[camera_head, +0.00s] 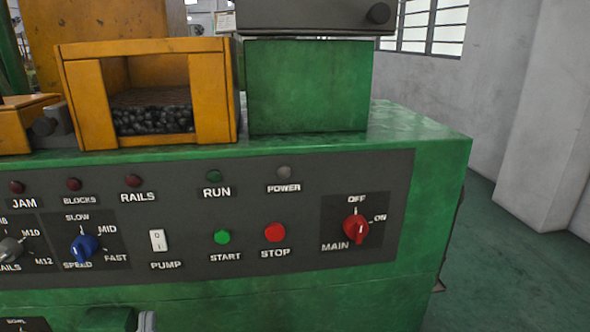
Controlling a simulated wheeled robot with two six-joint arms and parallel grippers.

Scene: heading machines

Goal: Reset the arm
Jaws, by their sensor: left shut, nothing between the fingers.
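Only a small grey piece at the bottom edge, which seems to be the tip of my left gripper (147,321), shows in the head view. It is low in front of the green machine (300,295), below the control panel (310,215). It is shut, with nothing seen in it; the rest of it is cut off. My right gripper is not in view. The panel carries a red MAIN knob (356,228), a red STOP button (275,232), a green START button (222,237), a white PUMP switch (158,240) and a blue SPEED knob (84,247). The panel lamps look dark.
A yellow-orange bin (215,95) with dark small parts (152,119) stands on the machine top. A green block (307,87) is beside it. Open floor (515,280) and a pale wall (530,110) lie to the right.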

